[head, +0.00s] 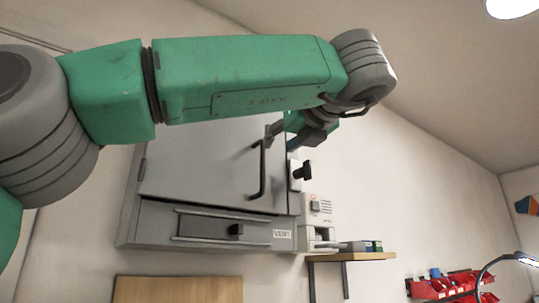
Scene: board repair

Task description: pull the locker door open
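The grey locker (200,172) is mounted on the wall, partly covered at the top by my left arm. Its door looks closed, with hinges on the left and a dark vertical bar handle (262,172) near the right edge. My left gripper (281,138) comes down from the upper right, beside the top of the handle. Its two dark fingers look spread apart, with nothing visibly held between them. Whether a finger touches the handle cannot be told. My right gripper is not in view.
A dark knob (302,170) sticks out at the locker's right side. A white device (318,222) and a wooden shelf (350,256) are to the right. Red bins (450,285) are at lower right.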

